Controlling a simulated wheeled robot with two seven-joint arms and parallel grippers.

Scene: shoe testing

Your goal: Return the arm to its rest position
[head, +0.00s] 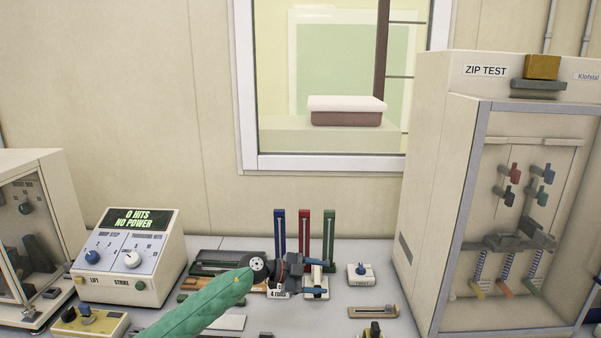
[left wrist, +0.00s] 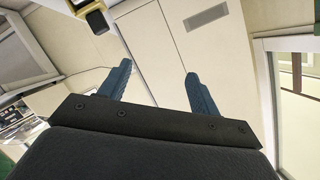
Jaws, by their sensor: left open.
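My left arm (head: 200,306), in a green sleeve, reaches in from the bottom of the head view. My left gripper (head: 316,277) is above the bench, in front of the blue, red and green upright strips, and points right. Its two blue fingers are apart and empty. In the left wrist view the open fingers (left wrist: 160,88) face the side of a beige cabinet, with nothing between them. My right gripper is in neither view.
A control box (head: 130,255) reading "0 HITS NO POWER" stands left. The ZIP TEST cabinet (head: 426,185) stands right. A small switch box (head: 360,273) is right of the gripper. The blue strip (head: 279,232), red strip (head: 302,232) and green strip (head: 329,232) stand behind.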

